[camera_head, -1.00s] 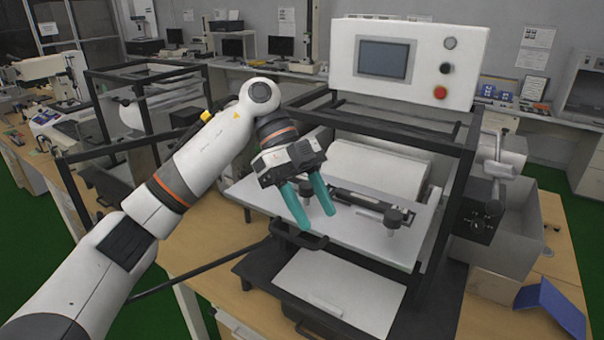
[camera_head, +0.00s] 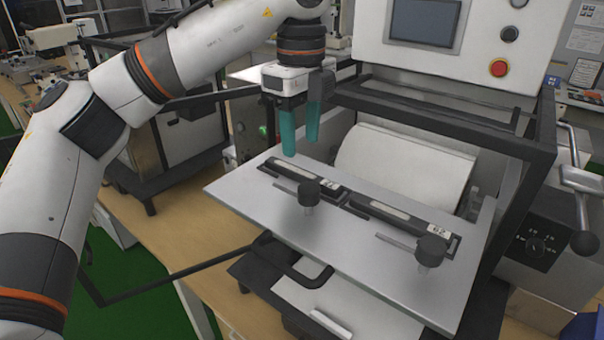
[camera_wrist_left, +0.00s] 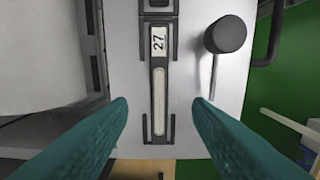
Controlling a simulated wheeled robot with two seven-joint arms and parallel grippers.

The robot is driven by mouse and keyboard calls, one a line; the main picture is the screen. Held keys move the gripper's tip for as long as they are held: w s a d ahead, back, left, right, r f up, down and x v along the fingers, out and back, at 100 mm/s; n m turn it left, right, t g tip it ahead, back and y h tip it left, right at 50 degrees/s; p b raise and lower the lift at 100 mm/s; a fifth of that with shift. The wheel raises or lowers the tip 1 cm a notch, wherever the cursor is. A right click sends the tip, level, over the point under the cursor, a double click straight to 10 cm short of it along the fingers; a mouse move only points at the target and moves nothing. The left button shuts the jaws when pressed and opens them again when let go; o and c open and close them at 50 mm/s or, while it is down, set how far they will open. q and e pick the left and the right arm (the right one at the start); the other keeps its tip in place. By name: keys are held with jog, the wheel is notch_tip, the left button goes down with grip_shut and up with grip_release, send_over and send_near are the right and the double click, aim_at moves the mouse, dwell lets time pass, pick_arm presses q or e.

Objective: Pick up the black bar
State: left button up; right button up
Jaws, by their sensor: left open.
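A black bar (camera_head: 290,171) with a light strip lies in a slot on the left part of a grey plate (camera_head: 375,260). In the left wrist view, this bar (camera_wrist_left: 158,90) carries a white label reading 27 and runs lengthwise between my fingers. A second black bar (camera_head: 405,219) lies in line with it to the right. My left gripper (camera_head: 300,147) has teal fingers pointing down. It is open and empty, above the left bar's outer end and apart from it. In the wrist view the fingertips (camera_wrist_left: 160,106) stand on either side of the bar. My right gripper does not show.
Two black knobs with rods stand on the plate in front of the bars, one left (camera_head: 308,192) and one right (camera_head: 432,250). A white roller (camera_head: 400,165) lies behind. A black frame (camera_head: 440,115) and control box (camera_head: 425,25) rise above.

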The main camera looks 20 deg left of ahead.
aim_at(302, 172)
pick_arm(q)
jog(key=shift+f, duration=0.3)
jog(key=shift+f+p, duration=0.75)
notch_tip(302, 172, down, 3)
jog(key=shift+f+p, duration=0.15)
jog(key=shift+p, duration=0.35)
jog(key=shift+f, duration=0.15)
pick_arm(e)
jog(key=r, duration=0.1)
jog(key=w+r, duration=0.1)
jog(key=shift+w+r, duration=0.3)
pick_arm(q)
grip_shut()
